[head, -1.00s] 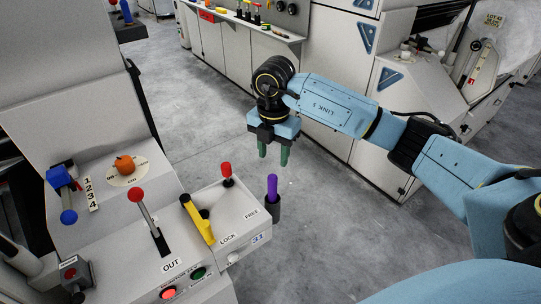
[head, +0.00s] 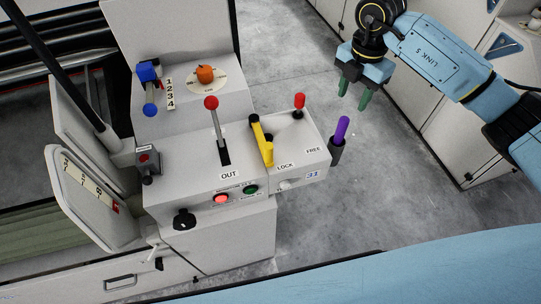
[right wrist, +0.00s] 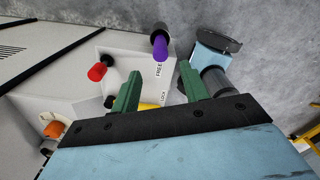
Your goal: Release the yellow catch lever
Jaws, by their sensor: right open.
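The yellow catch lever (head: 261,140) stands on the sloped top of the control box, tilted, with its lower end beside the LOCK label (head: 285,166). The FREE label (head: 313,150) is to its right. My right gripper (head: 356,93) is open and empty, hanging above and to the right of the box, apart from the lever. In the right wrist view the green fingers (right wrist: 158,95) are spread. Part of the yellow lever (right wrist: 149,106) shows between them, mostly hidden by the gripper. My left gripper is not in view.
A red-knobbed lever (head: 212,104) stands left of the catch, and a smaller red knob (head: 299,101) right of it. A purple handle (head: 342,130) sticks up in a holder at the box's right edge. Red (head: 221,198) and green (head: 251,190) buttons are in front. Open floor lies right.

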